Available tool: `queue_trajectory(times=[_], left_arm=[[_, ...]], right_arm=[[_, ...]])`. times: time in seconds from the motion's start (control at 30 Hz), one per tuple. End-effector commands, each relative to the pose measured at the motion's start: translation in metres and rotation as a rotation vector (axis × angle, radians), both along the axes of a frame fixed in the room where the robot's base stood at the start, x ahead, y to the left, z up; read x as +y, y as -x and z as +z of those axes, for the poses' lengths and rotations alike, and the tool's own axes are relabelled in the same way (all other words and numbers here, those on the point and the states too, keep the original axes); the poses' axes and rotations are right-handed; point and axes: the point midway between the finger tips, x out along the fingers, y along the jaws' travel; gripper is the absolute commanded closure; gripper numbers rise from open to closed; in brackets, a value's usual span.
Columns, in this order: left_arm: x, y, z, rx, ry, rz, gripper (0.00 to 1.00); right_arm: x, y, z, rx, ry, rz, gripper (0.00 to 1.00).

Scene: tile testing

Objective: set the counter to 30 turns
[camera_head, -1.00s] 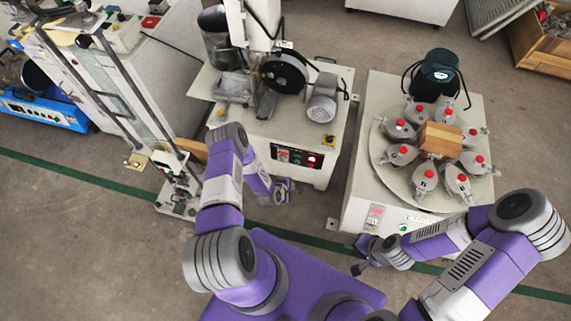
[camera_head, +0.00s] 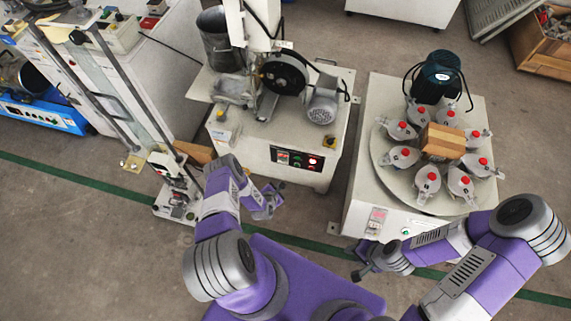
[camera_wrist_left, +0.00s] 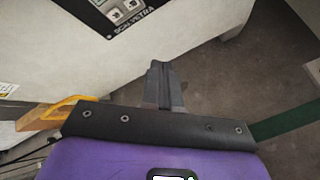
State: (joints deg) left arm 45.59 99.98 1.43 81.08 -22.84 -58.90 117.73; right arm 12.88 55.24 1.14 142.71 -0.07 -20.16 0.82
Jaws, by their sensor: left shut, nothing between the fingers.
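The centre machine has a dark control panel (camera_head: 300,160) on its front, with a small display (camera_head: 283,155) at the left and a red button (camera_head: 312,161) at the right; the digits are too small to read. The panel's lower part with pale buttons (camera_wrist_left: 118,10) shows at the top of the left wrist view. My left gripper (camera_head: 270,206) is below and left of the panel, apart from it. Its fingers (camera_wrist_left: 158,70) are shut and empty. My right gripper (camera_head: 360,274) is in front of the right-hand machine; its fingers are too small to judge.
The right-hand machine (camera_head: 365,185) carries a round plate with several red-capped grey holders and another small display (camera_head: 376,220). A tall frame with rails (camera_head: 120,85) stands left of my left arm. Open floor (camera_head: 90,230) lies at the lower left.

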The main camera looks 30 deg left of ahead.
Motion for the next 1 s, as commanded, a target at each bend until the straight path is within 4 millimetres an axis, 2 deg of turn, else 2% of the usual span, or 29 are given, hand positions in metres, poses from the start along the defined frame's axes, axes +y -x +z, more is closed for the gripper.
queue_trajectory(times=[0.33,0.5,0.7,1.0], left_arm=[[0.011,-0.049,-0.001,-0.003,-0.003,-0.003,1.0],[0.015,-0.065,0.0,0.0,-0.001,0.0,1.0],[0.017,-0.073,0.0,0.001,0.0,0.0,1.0],[0.017,-0.074,0.0,0.001,0.0,-0.001,1.0]], right_arm=[[0.0,0.0,-0.015,0.0,0.0,0.0,0.64],[0.0,0.0,-0.013,0.0,0.0,0.0,0.64],[0.0,0.0,-0.013,0.0,0.0,0.0,0.64],[0.0,0.0,-0.013,0.0,0.0,0.0,0.64]])
